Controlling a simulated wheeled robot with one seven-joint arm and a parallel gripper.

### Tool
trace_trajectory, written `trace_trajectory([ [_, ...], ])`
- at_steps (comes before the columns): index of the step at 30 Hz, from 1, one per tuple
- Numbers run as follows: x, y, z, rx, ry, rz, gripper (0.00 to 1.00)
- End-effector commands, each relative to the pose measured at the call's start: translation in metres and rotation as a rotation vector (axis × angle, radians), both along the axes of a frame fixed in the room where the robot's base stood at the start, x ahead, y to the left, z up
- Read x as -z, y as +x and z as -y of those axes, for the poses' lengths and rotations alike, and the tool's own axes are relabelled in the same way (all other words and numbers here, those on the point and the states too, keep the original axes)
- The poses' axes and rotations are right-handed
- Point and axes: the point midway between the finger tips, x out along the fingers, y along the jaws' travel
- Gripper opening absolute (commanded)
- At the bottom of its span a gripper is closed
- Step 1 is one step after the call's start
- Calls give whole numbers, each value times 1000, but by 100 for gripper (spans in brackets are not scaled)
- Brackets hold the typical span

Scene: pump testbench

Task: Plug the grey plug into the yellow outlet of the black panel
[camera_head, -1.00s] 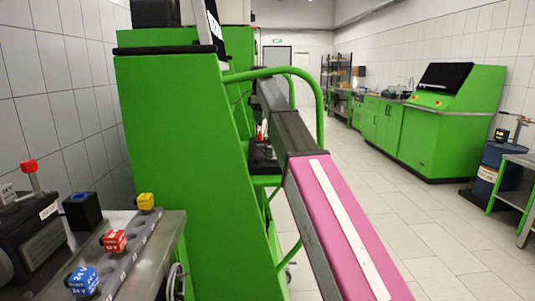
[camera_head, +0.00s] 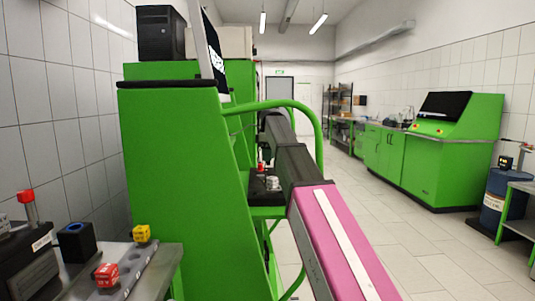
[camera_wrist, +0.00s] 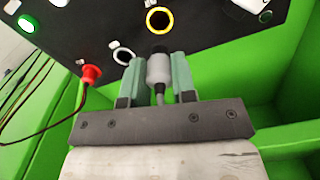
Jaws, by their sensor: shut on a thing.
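In the wrist view, my gripper (camera_wrist: 158,62) has two teal fingers shut on the sides of the grey plug (camera_wrist: 158,72). The plug's cable hangs down between the fingers. The black panel (camera_wrist: 195,28) fills the top of the wrist view. Its yellow outlet (camera_wrist: 158,20), a bright yellow ring with a dark hole, lies straight above the plug's tip in the picture. A dark gap shows between tip and ring, so the plug is outside the outlet. In the head view my gripper and the yellow outlet are hidden or too small to tell.
On the panel, a white-ringed outlet (camera_wrist: 123,56) and a red plug (camera_wrist: 91,75) with dark cables are left of the grey plug. A green light (camera_wrist: 28,24) glows further left. Green housing walls (camera_wrist: 222,82) surround the panel. A tall green cabinet (camera_head: 190,190) stands left of my arm.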

Motion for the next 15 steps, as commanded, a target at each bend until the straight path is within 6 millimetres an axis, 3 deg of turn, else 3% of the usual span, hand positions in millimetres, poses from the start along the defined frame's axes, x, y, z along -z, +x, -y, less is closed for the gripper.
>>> trace_trajectory([
  [15,44,-1,0,0,0,0,8],
])
